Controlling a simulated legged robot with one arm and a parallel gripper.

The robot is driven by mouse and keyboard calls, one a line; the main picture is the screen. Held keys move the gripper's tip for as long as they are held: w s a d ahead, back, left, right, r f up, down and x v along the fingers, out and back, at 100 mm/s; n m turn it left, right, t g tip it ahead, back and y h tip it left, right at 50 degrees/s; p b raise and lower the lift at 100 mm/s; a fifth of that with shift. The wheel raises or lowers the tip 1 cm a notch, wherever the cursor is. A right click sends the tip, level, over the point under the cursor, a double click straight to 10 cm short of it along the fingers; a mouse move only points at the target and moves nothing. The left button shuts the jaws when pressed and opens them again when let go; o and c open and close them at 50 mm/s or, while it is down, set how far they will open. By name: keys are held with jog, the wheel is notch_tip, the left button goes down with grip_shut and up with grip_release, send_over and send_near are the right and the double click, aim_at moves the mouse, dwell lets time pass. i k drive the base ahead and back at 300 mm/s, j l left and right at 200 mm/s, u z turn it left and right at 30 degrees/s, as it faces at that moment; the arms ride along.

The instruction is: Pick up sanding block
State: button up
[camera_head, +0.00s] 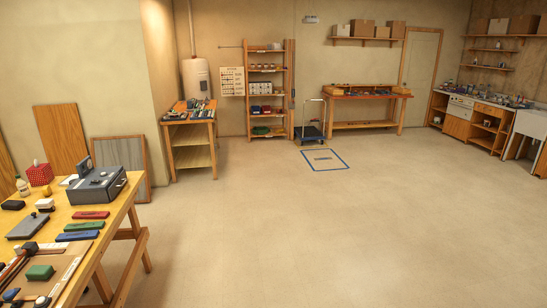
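No object can be told for certain as the sanding block at this size. Several block-like things lie on the wooden workbench (117,208) at the left. A small green block (40,272) lies near its front edge. A small black block (13,205) lies at the far left. Flat red (91,214), green (85,226) and blue (77,236) bars lie along the right side. A grey slab (28,227) with a dark piece on it lies left of them. My gripper is not in view.
A grey box-like machine (97,187) stands on the workbench's back end. The concrete floor (330,230) is wide and clear to the right. A blue platform cart (310,130) stands by a blue taped rectangle (324,160). Another bench (195,157) stands farther back.

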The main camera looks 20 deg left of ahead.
aim_at(42, 272)
jog(key=i+j+u, duration=0.2)
jog(key=i+u, duration=0.25)
jog(key=i, duration=0.15)
jog(key=i+u, duration=0.5)
jog(key=i+l+u, duration=0.45)
jog(key=i, duration=0.2)
jog(key=i+j+u, duration=0.2)
jog(key=u, duration=0.2)
jog(key=i+j+u, duration=0.1)
jog(key=i+u, duration=0.45)
jog(key=u, duration=0.25)
jog(key=i+u, duration=0.25)
jog(key=u, duration=0.2)
jog(key=i+j+u, duration=0.1)
jog(key=i, duration=0.25)
jog(key=i+j, duration=0.15)
jog(key=i, duration=0.25)
jog(key=u, duration=0.05)
